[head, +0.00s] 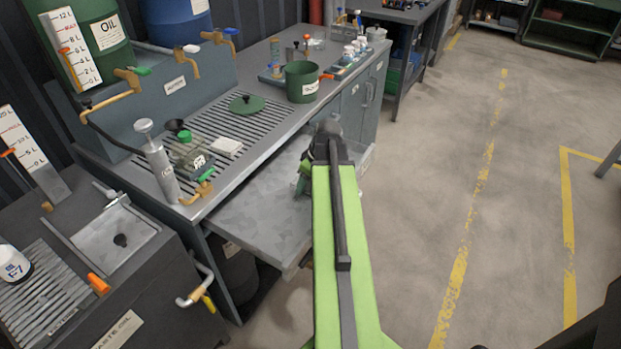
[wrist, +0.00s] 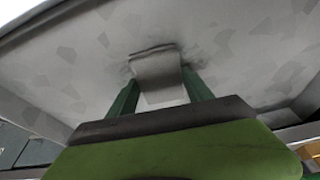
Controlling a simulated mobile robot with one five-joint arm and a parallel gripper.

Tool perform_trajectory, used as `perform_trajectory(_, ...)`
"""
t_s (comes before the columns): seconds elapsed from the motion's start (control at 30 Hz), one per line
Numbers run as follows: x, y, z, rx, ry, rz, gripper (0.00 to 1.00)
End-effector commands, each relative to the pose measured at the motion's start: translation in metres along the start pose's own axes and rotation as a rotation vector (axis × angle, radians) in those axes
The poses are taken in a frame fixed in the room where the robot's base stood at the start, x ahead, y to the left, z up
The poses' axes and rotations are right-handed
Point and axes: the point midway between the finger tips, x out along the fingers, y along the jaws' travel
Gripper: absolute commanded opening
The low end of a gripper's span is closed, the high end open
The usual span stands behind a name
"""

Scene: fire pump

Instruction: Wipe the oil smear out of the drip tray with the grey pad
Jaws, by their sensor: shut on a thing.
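The drip tray (head: 245,213) is a mottled grey metal tray sticking out from the front of the bench, below the slatted top. My gripper (head: 303,182) reaches down into it, partly hidden behind my green arm. In the wrist view my gripper (wrist: 160,88) is shut on the grey pad (wrist: 155,68), which sits between the green fingers. The pad's far edge is at or very close to the tray floor (wrist: 235,50). Thin dark marks show beside the pad; I cannot tell whether they are the oil smear or shadow. The pad is hidden in the head view.
The slatted bench top holds a green-capped bottle (head: 190,150), a white pad (head: 227,146), a green lid (head: 246,104) and a green pot (head: 301,82). A waste oil cabinet (head: 140,290) stands at left. The floor at right is clear.

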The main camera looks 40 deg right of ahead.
Motion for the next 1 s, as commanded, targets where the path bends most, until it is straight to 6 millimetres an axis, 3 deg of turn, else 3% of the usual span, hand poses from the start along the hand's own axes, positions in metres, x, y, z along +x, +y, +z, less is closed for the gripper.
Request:
perform_trajectory(0.5,-0.002,-0.038,0.002,-0.001,-0.001,-0.004,0.27)
perform_trajectory(1.0,-0.004,-0.036,0.020,-0.001,-0.002,-0.002,0.27)
